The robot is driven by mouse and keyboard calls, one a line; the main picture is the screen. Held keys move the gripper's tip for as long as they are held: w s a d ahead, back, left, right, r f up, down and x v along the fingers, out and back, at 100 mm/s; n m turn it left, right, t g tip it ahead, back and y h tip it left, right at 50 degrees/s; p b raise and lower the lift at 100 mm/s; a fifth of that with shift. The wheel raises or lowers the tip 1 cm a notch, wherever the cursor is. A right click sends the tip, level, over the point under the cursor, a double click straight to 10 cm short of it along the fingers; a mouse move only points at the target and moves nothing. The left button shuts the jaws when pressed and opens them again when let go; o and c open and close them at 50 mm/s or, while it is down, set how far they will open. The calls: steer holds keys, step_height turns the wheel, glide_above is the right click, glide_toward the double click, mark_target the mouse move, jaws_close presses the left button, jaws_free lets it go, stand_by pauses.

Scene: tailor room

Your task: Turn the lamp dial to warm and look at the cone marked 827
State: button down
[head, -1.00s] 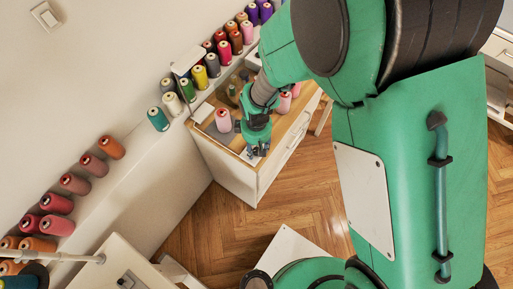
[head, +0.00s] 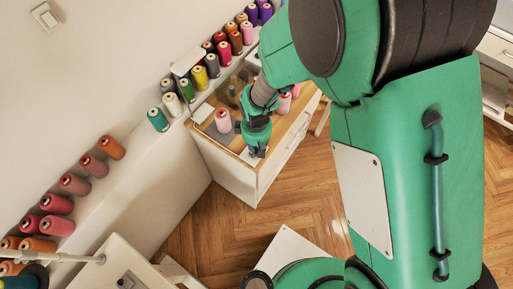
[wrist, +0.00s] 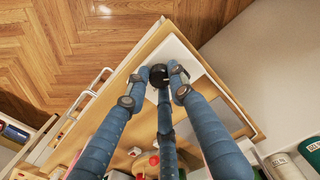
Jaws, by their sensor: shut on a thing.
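My gripper (head: 257,152) is at the front corner of the cabinet top in the head view. In the wrist view, my gripper's blue fingers (wrist: 158,76) are closed around a black round knob (wrist: 158,74), which looks like the lamp dial. The knob stands on a white plate (wrist: 195,62); its setting is not readable. A pink cone (head: 222,121) stands upright on the cabinet top, left of my gripper and apart from it. I cannot read a number on it, so I cannot tell which cone is marked 827.
The wooden cabinet top (head: 232,139) carries other cones and small items behind my gripper. Several coloured cones stand along the wall ledge, including a yellow cone (head: 200,77) and a green cone (head: 188,91). The wooden floor (head: 290,205) in front of the cabinet is clear.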

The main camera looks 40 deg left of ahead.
mark_target(256, 150)
steer(key=m+p, duration=0.1)
steer(key=m, duration=0.4)
steer(key=shift+a+r, duration=0.1)
steer(key=m+p, duration=0.1)
steer(key=m, duration=0.4)
steer(key=shift+w+m, duration=0.1)
steer(key=shift+m, duration=0.2)
stand_by(0.4)
steer(key=c, duration=1.5)
jaws_free()
step_height(256, 150, up, 12)
steer(key=shift+f, duration=0.1)
